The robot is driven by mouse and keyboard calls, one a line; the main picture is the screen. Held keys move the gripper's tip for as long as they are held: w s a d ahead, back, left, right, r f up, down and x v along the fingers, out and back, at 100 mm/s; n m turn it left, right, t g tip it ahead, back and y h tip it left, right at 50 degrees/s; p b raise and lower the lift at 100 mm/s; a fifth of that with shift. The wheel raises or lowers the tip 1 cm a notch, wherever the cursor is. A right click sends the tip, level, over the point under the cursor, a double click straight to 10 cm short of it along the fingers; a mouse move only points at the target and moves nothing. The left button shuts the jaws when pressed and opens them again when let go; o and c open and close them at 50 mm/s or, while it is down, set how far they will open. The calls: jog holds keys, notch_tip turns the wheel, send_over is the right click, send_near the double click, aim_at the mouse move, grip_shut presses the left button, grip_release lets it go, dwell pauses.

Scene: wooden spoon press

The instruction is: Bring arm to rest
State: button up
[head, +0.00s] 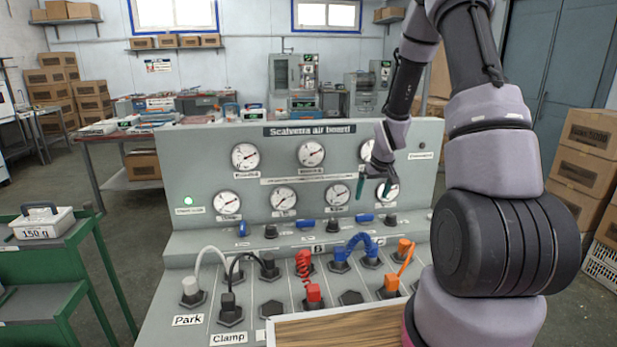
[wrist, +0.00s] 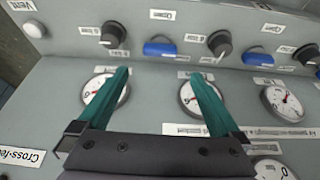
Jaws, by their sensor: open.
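My gripper (head: 373,187) is in front of the gauge panel of the grey air board (head: 420,204), at the right side of its gauges in the head view. In the wrist view its two teal fingers (wrist: 160,97) are spread apart with nothing between them. A gauge (wrist: 106,91) is partly behind the left finger and another gauge (wrist: 190,100) is partly behind the right finger. I cannot tell whether the fingertips touch the panel. My arm rises at the right of the head view and hides part of the board.
Below the gauges are black knobs (head: 333,225) and hose plugs, with a red coiled hose (head: 303,265), a blue hose (head: 361,243) and an orange hose (head: 405,253). A wooden board (head: 340,330) lies in front. A green cart (head: 35,260) with a 150 g weight (head: 42,223) stands left.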

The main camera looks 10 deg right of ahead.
jog(key=s+a+r+m, duration=0.15)
jog(key=s+r, duration=0.25)
jog(key=r, duration=0.4)
jog(key=s+a+r+t, duration=0.1)
jog(key=s+a+r, duration=0.15)
jog(key=r, duration=0.55)
jog(key=s+a+r+m, duration=0.1)
jog(key=s+r, duration=0.3)
jog(key=r, duration=0.3)
jog(key=s+a+r+y, duration=0.1)
jog(key=s+a+r, duration=0.1)
jog(key=s+r, duration=0.3)
jog(key=s+a+r+m+t+y, duration=0.1)
jog(key=s+a+r, duration=0.2)
jog(key=s, duration=1)
notch_tip(320, 180, up, 2)
jog(key=shift+s+a+r+t, duration=0.1)
jog(key=shift+s+a+t, duration=0.15)
jog(key=shift+t, duration=0.05)
jog(key=shift+d+m, duration=0.1)
jog(key=shift+m, duration=0.15)
